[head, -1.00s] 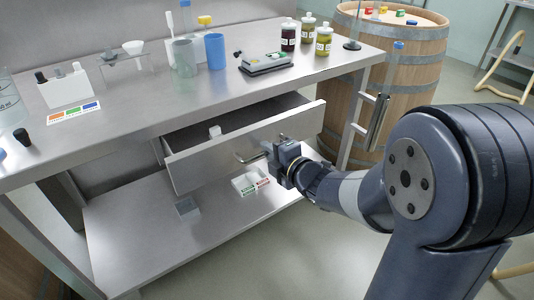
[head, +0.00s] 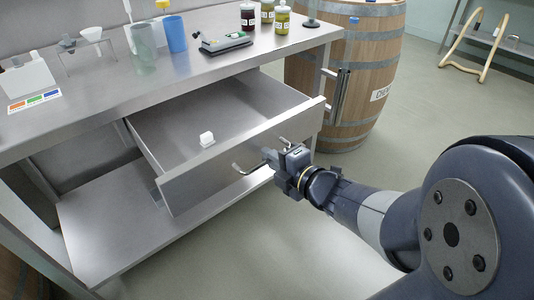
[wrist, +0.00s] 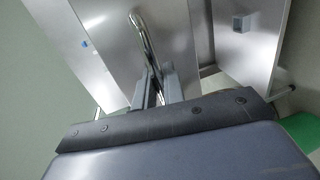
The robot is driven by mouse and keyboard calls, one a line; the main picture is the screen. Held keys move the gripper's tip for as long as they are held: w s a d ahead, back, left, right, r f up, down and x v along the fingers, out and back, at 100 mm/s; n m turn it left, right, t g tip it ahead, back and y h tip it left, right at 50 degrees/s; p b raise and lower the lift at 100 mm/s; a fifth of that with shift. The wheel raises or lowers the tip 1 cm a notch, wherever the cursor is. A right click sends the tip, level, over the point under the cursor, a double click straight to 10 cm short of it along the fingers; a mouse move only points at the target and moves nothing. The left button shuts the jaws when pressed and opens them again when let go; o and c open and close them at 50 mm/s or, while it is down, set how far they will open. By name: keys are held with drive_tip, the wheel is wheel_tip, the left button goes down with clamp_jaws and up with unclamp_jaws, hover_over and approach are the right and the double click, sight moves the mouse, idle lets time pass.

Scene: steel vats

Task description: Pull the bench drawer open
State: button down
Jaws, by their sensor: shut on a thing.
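The bench drawer (head: 182,190) stands well out from under the steel bench top, with its inside in view in the head view. A small white block (head: 207,139) lies inside it. The bar handle (head: 246,169) runs across the drawer front. My gripper (head: 270,157) is at the handle's middle, shut on it. In the wrist view the handle (wrist: 143,35) passes between the two fingers of my gripper (wrist: 157,88), in front of the drawer front (wrist: 168,28).
The bench top (head: 180,88) carries a blue cup (head: 176,34), a clear cylinder, several jars and a small instrument (head: 226,43). A wooden barrel (head: 365,75) stands right of the bench. A lower shelf (head: 105,215) lies beneath. The floor in front is open.

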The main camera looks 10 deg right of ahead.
drive_tip(key=c, duration=1.6)
unclamp_jaws()
drive_tip(key=shift+c, duration=0.2)
drive_tip(key=p+v, duration=0.3)
drive_tip(key=v, duration=0.7)
drive_tip(key=shift+s+d, duration=0.2)
drive_tip(key=shift+s, duration=0.15)
drive_tip(key=shift+b+x, duration=1.5)
drive_tip(key=shift+x, duration=3.95)
drive_tip(key=shift+s+d+r, duration=0.1)
drive_tip(key=shift+r, duration=0.05)
